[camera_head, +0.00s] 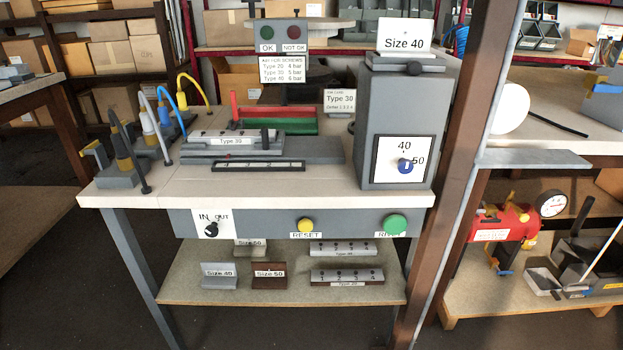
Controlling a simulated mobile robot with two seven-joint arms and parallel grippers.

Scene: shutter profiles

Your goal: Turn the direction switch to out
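The direction switch (211,230) is a black knob on a white plate marked IN and OUT. It sits at the left of the grey front panel (260,224) of the workbench. The knob is small in the picture, and I cannot tell for sure which word its pointer faces. Neither of my grippers shows in the head view.
The same panel carries a yellow RESET button (305,225) and a green button (395,224). A grey box (405,105) with a blue knob (405,166) stands on the right of the bench. A brown post (465,150) rises right of it. Below is a shelf (200,291) with labelled profiles.

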